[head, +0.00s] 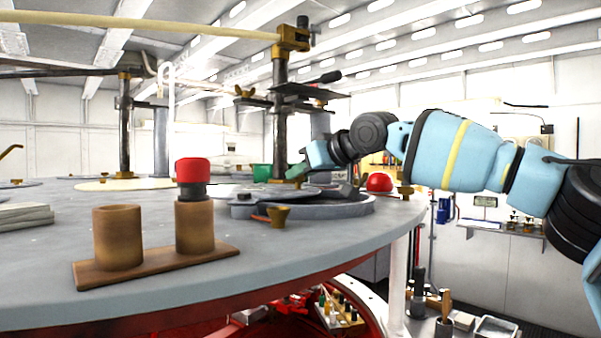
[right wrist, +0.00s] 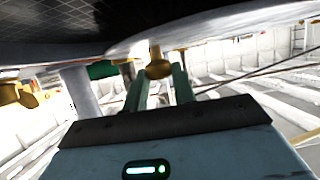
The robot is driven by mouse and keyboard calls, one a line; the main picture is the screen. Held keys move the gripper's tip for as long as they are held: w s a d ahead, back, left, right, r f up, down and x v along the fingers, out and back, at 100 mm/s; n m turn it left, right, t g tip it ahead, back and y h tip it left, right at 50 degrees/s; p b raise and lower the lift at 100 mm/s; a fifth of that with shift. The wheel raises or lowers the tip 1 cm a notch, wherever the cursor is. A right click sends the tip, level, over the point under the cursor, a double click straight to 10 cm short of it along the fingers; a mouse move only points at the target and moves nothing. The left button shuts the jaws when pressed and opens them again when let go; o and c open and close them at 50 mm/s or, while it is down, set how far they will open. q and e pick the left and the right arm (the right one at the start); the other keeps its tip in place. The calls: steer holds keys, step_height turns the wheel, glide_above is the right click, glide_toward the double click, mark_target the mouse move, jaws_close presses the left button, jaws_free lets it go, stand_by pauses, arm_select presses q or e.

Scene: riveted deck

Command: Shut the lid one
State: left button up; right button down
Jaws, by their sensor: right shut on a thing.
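A low round grey metal housing (head: 345,207) sits on the round deck near its right edge, with a flat grey lid-like plate (head: 262,189) over its left part. I cannot tell whether this plate is lid one or how far it is shut. My right gripper (head: 297,172) is at the far side of the housing, its fingertips small in the head view. In the right wrist view my right gripper (right wrist: 160,82) has its green fingers on both sides of a brass knob (right wrist: 158,65) and is shut on it. My left gripper is not in view.
A wooden holder (head: 150,268) with two wooden cups stands at the front left; a red-capped piece (head: 193,172) is in the right cup. A red dome (head: 379,182) sits right of the housing. A dark post (head: 280,120) with brass clamps rises behind it.

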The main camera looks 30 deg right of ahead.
steer(key=c, duration=1.1)
jaws_free()
steer(key=shift+c, duration=0.2)
steer(key=shift+s, duration=0.1)
steer(key=shift+v, duration=3.85)
